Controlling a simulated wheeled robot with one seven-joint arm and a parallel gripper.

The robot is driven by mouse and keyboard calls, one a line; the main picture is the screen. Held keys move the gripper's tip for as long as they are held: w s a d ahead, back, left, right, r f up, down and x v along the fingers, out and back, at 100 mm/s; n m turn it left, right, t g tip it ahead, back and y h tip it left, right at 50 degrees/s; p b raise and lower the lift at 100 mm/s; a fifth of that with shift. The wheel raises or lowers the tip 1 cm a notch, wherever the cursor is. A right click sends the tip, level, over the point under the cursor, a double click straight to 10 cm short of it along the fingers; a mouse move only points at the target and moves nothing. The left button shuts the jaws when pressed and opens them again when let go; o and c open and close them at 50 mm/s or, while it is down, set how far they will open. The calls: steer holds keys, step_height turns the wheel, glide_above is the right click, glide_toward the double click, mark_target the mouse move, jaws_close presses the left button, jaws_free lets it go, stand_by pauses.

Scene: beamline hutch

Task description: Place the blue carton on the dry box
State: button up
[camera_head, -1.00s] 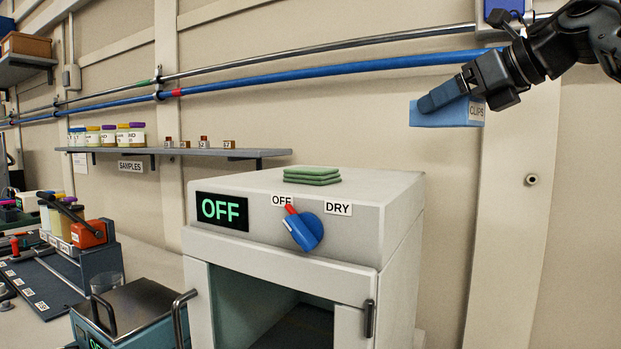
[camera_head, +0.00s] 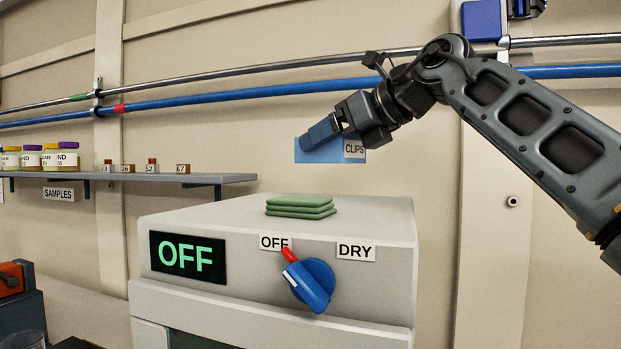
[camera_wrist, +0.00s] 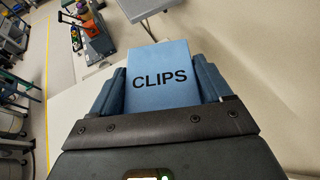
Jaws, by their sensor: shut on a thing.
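The blue carton (camera_head: 311,156), labelled CLIPS, is held in the air above the dry box and apart from it. My gripper (camera_head: 322,132) is shut on it. In the wrist view the carton (camera_wrist: 160,75) sits between both fingers of my gripper (camera_wrist: 160,88), its CLIPS face towards the camera. The dry box (camera_head: 365,225) is a pale grey cabinet with a flat top. Its display reads OFF, and the red pointer of its blue knob is at the OFF label.
A stack of green pads (camera_head: 300,206) lies on the dry box top, below the carton. A wall shelf (camera_head: 130,178) at the left holds jars and small blocks. A blue pipe (camera_head: 235,96) runs along the wall behind my arm. The box top has bare room right of the pads.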

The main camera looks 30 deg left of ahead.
mark_target(346, 158)
steer(key=shift+s+a+f, duration=0.85)
steer(key=shift+s+a, duration=0.2)
steer(key=shift+f, duration=2.05)
steer(key=shift+f, duration=0.15)
steer(key=o, duration=1)
steer(key=b+v, duration=0.1)
steer(key=v, duration=1.1)
